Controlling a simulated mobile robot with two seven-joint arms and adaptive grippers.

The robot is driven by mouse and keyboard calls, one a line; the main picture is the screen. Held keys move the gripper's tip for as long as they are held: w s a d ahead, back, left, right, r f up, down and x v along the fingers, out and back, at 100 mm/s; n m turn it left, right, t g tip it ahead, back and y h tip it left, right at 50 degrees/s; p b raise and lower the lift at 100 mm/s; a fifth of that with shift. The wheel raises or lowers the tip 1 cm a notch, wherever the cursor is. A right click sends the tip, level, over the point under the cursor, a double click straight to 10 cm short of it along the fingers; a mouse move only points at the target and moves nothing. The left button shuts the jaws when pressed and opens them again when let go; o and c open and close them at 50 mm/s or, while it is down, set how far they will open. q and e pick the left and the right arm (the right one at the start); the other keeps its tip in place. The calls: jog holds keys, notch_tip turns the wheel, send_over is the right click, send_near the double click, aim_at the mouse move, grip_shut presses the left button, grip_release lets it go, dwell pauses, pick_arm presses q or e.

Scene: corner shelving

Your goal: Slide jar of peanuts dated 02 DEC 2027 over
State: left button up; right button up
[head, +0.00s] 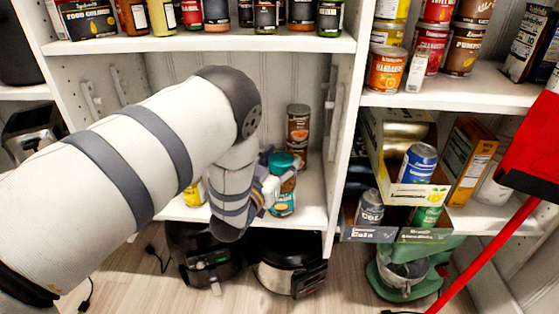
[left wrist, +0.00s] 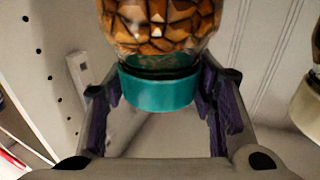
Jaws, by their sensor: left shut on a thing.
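The jar of peanuts (head: 283,203) with a teal lid stands upright on the lower shelf of the middle bay. Its date is not readable. My left gripper (head: 271,184) reaches it from the left and is shut on it. In the left wrist view the jar's brown, chunky contents (left wrist: 157,22) fill the top, inverted. The purple-padded fingers of the left gripper (left wrist: 160,86) lie on both sides of the teal lid. My right gripper is not in view.
A brown-labelled container (head: 298,127) stands behind the jar, near the right upright (head: 344,130). A yellow item (head: 193,194) is partly hidden by my arm. Bare shelf (head: 313,205) shows right of the jar. A pressure cooker (head: 287,262) stands below. A red pole (head: 487,255) crosses the right.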

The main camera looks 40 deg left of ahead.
pick_arm(q)
jog(key=o, duration=1.7)
jog(key=shift+w, duration=0.1)
jog(key=shift+o, duration=0.2)
jog(key=s+d, duration=0.1)
jog(key=s, duration=1.1)
jog(key=shift+d, duration=0.4)
